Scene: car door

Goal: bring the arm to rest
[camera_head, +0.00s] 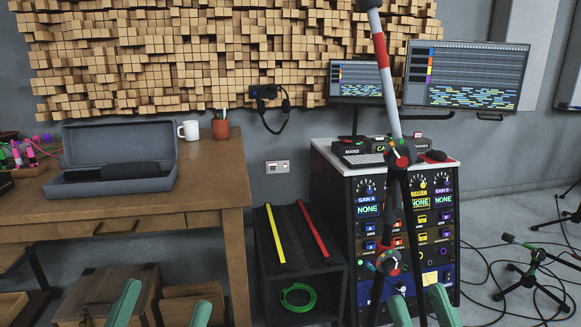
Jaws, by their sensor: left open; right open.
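A jointed arm (388,85) with red, white and black bands rises steeply in front of the equipment rack, leaning slightly left toward its top. Its top runs out of the frame. A round joint with a red and white face (400,153) sits midway, and a similar lower joint (388,262) is near the bottom. Dark tubes link the two joints; its foot is not visible. My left gripper (162,305) is open and empty at the bottom left, in front of the desk. My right gripper (421,306) is open and empty below the lower joint.
The equipment rack (345,200) has lit panels, with a keyboard and small boxes on top. A black shelf (268,278) holds a yellow bar, a red bar and a green cable coil. The wooden desk (215,185) carries an open grey case. Cables and stand legs cover the right floor.

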